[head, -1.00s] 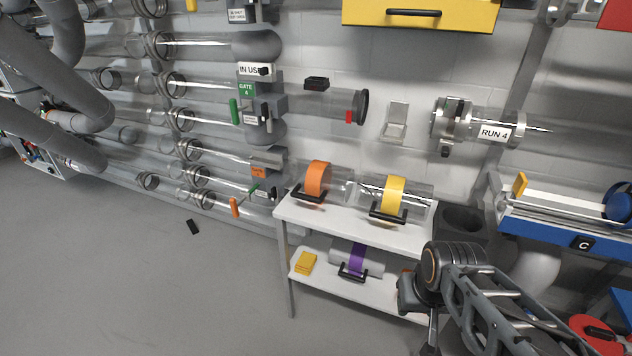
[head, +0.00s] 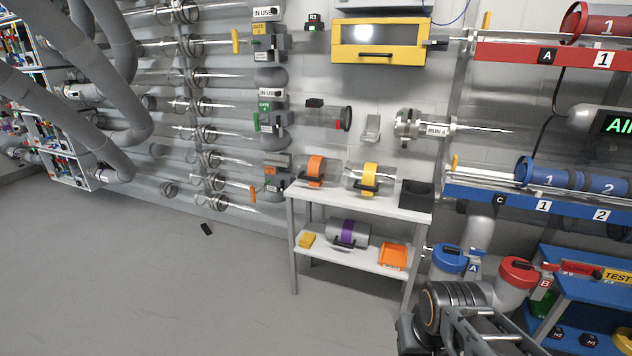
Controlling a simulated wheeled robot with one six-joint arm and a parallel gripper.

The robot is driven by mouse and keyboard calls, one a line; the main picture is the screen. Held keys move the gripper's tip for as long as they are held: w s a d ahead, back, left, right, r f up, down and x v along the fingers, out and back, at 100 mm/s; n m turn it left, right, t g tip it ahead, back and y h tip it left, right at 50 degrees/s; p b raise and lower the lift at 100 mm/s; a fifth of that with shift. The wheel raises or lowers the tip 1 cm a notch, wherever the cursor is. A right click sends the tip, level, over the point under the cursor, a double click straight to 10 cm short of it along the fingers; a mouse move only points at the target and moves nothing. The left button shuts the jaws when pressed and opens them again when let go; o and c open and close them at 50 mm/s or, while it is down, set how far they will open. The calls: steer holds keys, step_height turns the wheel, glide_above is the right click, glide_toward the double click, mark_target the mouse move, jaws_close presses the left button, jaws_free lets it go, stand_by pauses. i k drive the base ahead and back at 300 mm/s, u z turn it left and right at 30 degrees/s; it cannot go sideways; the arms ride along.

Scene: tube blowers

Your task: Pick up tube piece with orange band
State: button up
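The tube piece with the orange band (head: 315,169) lies on the top shelf of a white two-level table (head: 345,204), at its left end. It is a clear tube with a black handle at the front. A similar clear tube with a yellow band (head: 369,178) lies to its right on the same shelf. My arm shows at the bottom right, in front of and below the table, well apart from the tubes. Its fingertips are not clearly visible, so the gripper's opening is hidden.
The lower shelf holds a purple-banded tube (head: 347,234), a yellow block (head: 307,240) and an orange tray (head: 393,256). A black holder (head: 415,195) stands at the top shelf's right end. Blue (head: 447,258) and red (head: 517,271) capped pipes stand right. Open floor lies left; a small black object (head: 206,229) rests there.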

mark_target(319, 170)
steer(key=u, duration=1.1)
steer(key=i, duration=1.15)
steer(key=u, duration=0.1)
